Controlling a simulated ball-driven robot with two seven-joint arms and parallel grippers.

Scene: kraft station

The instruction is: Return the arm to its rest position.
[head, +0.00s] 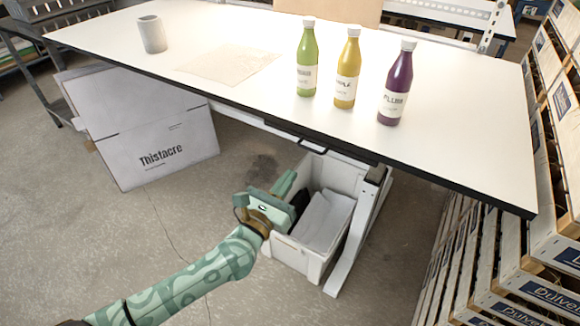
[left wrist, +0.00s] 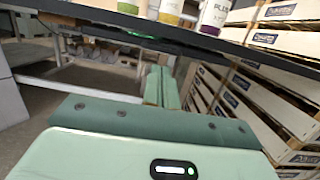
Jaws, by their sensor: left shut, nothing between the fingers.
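My left arm, pale green with a wavy pattern, comes in from the lower left of the head view. Its gripper (head: 285,183) is in front of the table's front edge and below the tabletop, by the white bin. In the left wrist view the two green fingers (left wrist: 161,88) are together with nothing between them, pointing toward the space under the dark table edge. My right gripper is in neither view.
On the white table (head: 230,95) stand a grey cup (head: 152,34), a green bottle (head: 307,62), a yellow bottle (head: 347,72) and a purple bottle (head: 396,88). A white bin (head: 294,256) and a Thistacre box (head: 150,140) are below. Crates (head: 500,240) stack at right. Floor at left is open.

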